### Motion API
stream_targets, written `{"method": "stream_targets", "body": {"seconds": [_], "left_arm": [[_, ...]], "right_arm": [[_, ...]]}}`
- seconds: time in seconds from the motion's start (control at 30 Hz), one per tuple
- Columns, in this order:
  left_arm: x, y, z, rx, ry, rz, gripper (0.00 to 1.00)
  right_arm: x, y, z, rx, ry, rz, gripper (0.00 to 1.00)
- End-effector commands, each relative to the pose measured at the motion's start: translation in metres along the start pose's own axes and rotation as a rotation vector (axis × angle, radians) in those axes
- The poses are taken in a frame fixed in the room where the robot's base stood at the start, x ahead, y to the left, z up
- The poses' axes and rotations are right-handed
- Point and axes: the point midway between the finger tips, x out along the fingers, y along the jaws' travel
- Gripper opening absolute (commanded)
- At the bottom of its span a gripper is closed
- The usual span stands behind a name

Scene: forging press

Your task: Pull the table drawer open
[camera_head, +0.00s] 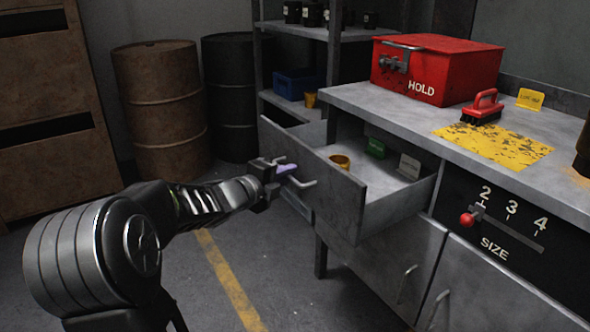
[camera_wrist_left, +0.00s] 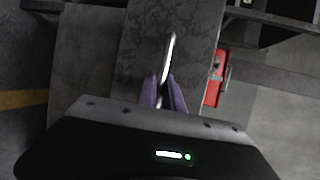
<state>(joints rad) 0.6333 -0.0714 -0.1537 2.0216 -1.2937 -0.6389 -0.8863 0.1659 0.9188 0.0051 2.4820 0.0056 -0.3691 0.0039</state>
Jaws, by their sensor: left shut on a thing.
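The table drawer (camera_head: 335,192) is a grey metal drawer that stands pulled out from the table, with its inside showing. It holds a yellow ring-shaped item (camera_head: 340,162), a green card (camera_head: 375,147) and a pale card (camera_head: 409,166). My left gripper (camera_head: 284,171) is at the drawer's front and is shut on the bar handle (camera_head: 302,183). In the left wrist view its purple fingers (camera_wrist_left: 163,92) close around the pale handle bar (camera_wrist_left: 170,55). My right gripper is not in view.
The grey table (camera_head: 370,99) carries a red HOLD box (camera_head: 450,72), a red-handled brush (camera_head: 482,108) and a yellow mat (camera_head: 500,147). Cupboard doors and a SIZE slider panel (camera_head: 520,245) are below. Barrels (camera_head: 160,110) and shelves stand behind. Floor at left is open.

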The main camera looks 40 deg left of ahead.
Motion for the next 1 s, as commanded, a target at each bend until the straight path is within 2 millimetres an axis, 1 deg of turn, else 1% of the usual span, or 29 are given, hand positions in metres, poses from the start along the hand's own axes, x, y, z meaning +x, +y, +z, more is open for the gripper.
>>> {"method": "stream_targets", "body": {"seconds": [0.27, 0.3, 0.4, 0.7, 0.77, 0.87, 1.0], "left_arm": [[0.0, 0.001, 0.0, 0.0, 0.001, 0.001, 0.0], [0.0, 0.001, 0.0, 0.0, 0.001, 0.001, 0.12], [0.0, 0.001, 0.0, 0.0, 0.001, 0.001, 0.19], [-0.002, 0.0, 0.0, 0.0, 0.0, 0.0, 0.19], [-0.006, -0.001, 0.0, 0.0, 0.0, 0.001, 0.19], [-0.017, -0.002, 0.001, 0.001, -0.001, 0.0, 0.19], [-0.039, -0.003, 0.001, 0.0, -0.002, 0.0, 0.19]], "right_arm": [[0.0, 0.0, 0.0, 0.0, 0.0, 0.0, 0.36], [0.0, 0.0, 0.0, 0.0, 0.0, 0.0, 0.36], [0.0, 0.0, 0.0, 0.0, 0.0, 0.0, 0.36], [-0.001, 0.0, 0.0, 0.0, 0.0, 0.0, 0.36], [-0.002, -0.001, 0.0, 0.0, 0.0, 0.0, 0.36], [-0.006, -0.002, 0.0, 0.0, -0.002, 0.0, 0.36], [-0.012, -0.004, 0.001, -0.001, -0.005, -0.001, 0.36]]}}
